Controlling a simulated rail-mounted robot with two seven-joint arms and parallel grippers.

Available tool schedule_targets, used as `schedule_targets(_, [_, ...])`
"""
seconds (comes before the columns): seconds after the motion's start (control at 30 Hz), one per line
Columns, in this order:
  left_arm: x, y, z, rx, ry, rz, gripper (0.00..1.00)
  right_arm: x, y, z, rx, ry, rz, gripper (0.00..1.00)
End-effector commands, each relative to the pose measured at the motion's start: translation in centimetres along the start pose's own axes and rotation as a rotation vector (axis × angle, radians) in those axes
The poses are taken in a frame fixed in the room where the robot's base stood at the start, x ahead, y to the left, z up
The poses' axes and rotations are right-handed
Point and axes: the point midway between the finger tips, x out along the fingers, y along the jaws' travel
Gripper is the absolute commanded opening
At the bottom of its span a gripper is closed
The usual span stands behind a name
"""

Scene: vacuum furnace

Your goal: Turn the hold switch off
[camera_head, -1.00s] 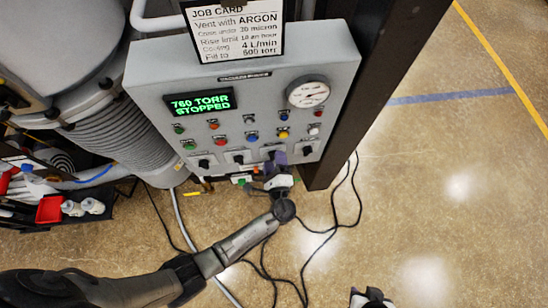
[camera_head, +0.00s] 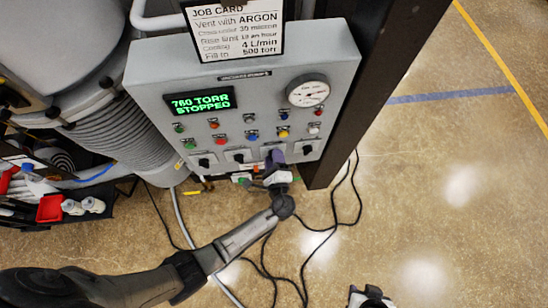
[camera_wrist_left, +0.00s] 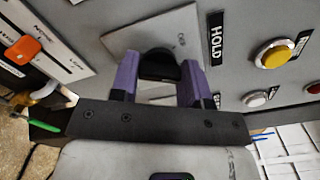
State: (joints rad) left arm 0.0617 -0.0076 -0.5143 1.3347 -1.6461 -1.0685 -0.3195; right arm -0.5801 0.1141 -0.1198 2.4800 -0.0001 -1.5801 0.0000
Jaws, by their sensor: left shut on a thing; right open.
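The hold switch is a black knob (camera_wrist_left: 158,66) on a pale square plate (camera_wrist_left: 178,28) beside a HOLD label (camera_wrist_left: 216,38) in the left wrist view. My left gripper (camera_wrist_left: 158,82) has its purple fingers on both sides of the knob, shut on it. In the head view my left gripper (camera_head: 275,157) is at the lower row of switches on the grey control panel (camera_head: 150,80), and it hides most of this switch. The knob's exact angle is hard to read. My right gripper (camera_head: 371,298) is open and empty at the bottom edge, away from the panel.
The panel has a green display (camera_head: 200,102) reading 760 TORR STOPPED, a gauge (camera_head: 308,93), several coloured buttons and neighbouring black switches (camera_head: 239,158). A dark post (camera_head: 375,80) stands at the right. Cables (camera_head: 335,225) lie on the floor.

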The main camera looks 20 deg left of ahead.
Motion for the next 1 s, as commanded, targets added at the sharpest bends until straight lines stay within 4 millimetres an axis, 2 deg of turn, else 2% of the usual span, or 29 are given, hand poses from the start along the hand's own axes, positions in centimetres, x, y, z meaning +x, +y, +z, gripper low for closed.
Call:
schedule_targets(0.17, [0.0,0.1,-0.1,-0.012,0.0,0.0,0.19,0.3,0.0,0.1,-0.001,0.0,0.001,0.43])
schedule_targets(0.37, [0.0,0.4,-0.2,-0.091,0.0,-0.001,0.19,1.9,0.1,0.7,-0.007,-0.001,0.006,0.43])
schedule_targets(1.0, [0.0,0.7,-0.4,-0.666,-0.001,-0.001,0.19,11.5,-0.2,3.7,-0.005,-0.001,0.004,0.43])
